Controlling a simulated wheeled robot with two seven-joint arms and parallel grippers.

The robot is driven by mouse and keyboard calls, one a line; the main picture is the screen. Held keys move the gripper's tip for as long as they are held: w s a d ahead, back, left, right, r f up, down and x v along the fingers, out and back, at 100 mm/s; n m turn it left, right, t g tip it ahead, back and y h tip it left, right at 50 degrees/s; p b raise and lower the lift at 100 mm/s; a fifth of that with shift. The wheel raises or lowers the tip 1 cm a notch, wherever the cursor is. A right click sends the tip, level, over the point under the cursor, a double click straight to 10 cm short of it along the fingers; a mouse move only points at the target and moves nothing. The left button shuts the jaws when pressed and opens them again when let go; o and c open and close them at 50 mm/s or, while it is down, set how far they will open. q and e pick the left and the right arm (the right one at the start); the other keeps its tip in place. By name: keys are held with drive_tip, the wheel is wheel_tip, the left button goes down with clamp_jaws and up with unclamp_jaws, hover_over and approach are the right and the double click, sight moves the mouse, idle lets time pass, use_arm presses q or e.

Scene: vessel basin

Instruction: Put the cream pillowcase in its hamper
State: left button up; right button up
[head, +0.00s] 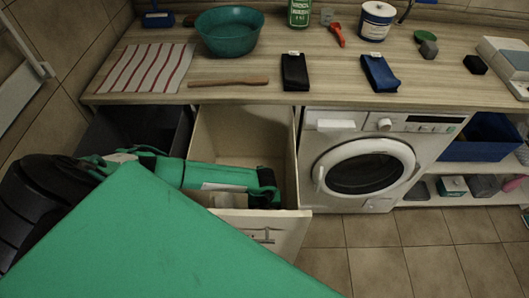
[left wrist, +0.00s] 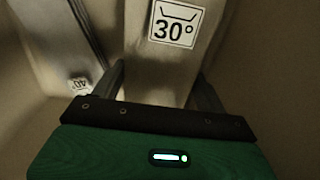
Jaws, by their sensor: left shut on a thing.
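The cream cloth with a 30° wash label, which looks like the pillowcase (left wrist: 150,65), is between the two fingers of my left gripper (left wrist: 163,85) in the left wrist view. The gripper is shut on it. In the head view my left gripper (head: 264,192) is down inside the open cream pull-out hamper (head: 228,128), below the counter. The cloth cannot be clearly made out there, behind my arm and the front panel. My right gripper is not in view.
A dark open bin (head: 140,128) stands left of the cream hamper, and a washing machine (head: 395,125) right of it. On the counter are a teal basin (head: 229,36), a striped cloth (head: 145,68), a wooden stick (head: 228,82), a black cloth (head: 294,74) and a blue cloth (head: 380,75).

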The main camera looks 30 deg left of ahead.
use_arm(q)
drive_tip(key=shift+f, duration=0.2)
drive_tip(key=o, duration=1.1)
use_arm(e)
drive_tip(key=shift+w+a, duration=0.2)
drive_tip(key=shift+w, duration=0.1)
use_arm(q)
drive_tip(key=shift+r, duration=0.15)
wheel_tip(320, 180, up, 3)
drive_tip(key=shift+f, duration=0.1)
wheel_tip(320, 180, up, 10)
drive_tip(key=shift+r, duration=0.1)
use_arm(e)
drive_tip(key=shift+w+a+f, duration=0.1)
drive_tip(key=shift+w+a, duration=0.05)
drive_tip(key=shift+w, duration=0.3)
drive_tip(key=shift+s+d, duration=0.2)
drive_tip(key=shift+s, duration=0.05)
